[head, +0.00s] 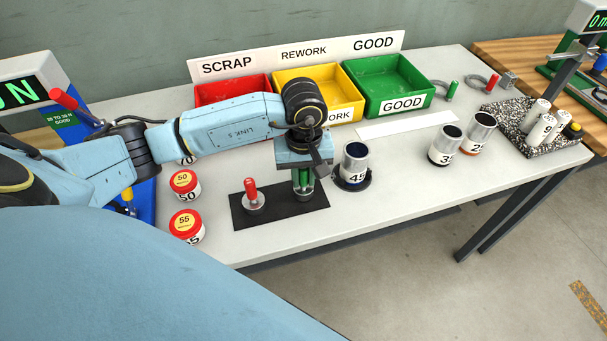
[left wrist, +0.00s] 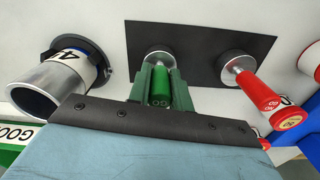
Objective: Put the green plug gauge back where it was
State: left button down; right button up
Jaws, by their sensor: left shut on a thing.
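My left gripper (head: 303,188) is shut on the green plug gauge (left wrist: 160,86), its fingers on either side of the handle. The gauge is upright, with its round metal end down over the black mat (head: 282,216); I cannot tell whether it touches the mat. In the head view the gripper hides most of the gauge. The red plug gauge (head: 252,196) stands upright on the left part of the same mat; it also shows in the left wrist view (left wrist: 262,92). My right gripper is not in view.
The can marked 45 (head: 354,166) stands on a dark round base just right of the mat. Red-lidded tins (head: 186,226) stand to its left. Red, yellow and green bins (head: 388,86) line the back. Cans (head: 445,146) stand farther right, with free table between.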

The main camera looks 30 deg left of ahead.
pick_arm(q)
jog(key=c, duration=1.3)
grip_release()
jog(key=shift+f, duration=0.1)
notch_tip(320, 180, up, 12)
jog(key=shift+r, duration=0.15)
